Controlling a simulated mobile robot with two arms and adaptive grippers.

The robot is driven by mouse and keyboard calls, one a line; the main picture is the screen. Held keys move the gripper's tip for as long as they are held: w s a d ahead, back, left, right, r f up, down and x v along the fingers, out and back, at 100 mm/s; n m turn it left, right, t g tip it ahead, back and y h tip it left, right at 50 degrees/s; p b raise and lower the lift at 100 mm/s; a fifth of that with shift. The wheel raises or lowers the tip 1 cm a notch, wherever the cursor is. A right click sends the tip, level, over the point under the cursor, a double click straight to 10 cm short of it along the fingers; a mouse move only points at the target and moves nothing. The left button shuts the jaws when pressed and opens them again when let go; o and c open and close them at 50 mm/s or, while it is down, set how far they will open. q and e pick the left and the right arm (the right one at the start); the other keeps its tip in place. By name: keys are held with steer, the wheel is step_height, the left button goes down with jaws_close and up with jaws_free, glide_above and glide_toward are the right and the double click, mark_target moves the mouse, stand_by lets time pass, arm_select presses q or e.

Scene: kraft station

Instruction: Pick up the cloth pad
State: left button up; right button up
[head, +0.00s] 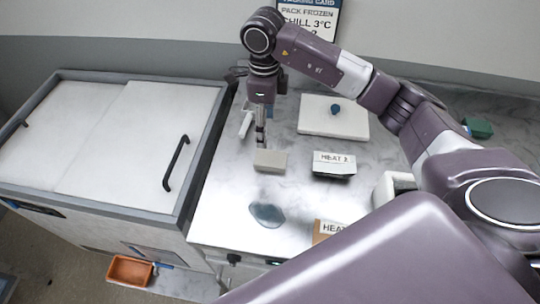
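A small beige-grey rectangular pad (270,160), which looks like the cloth pad, lies on the marbled counter. My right arm comes in from the right and bends down over the counter. Its gripper (261,143) points down at the pad's back edge. The fingers look narrow from this side, and I cannot tell whether they are apart or touch the pad. My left gripper is not in view.
A flat blue-grey patch (267,214) lies in front of the pad. A "HEAT" labelled box (333,164) is to the right. A white board (316,122) with a blue knob lies behind. A white-lidded chest (127,128) stands left, an orange bin (129,271) below.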

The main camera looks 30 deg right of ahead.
steer(key=b, duration=0.4)
glide_toward(267, 157)
steer(key=shift+s+a, duration=0.15)
steer(key=shift+a, duration=0.1)
steer(key=shift+f+b, duration=0.75)
steer(key=shift+f+p, duration=0.75)
steer(key=shift+f, duration=0.55)
steer(key=f+p, duration=0.2)
steer(key=f, duration=0.2)
steer(key=shift+d+f, duration=0.15)
steer(key=shift+d, duration=0.05)
steer(key=shift+f, duration=0.4)
steer(key=shift+c, duration=0.6)
steer(key=c, duration=1)
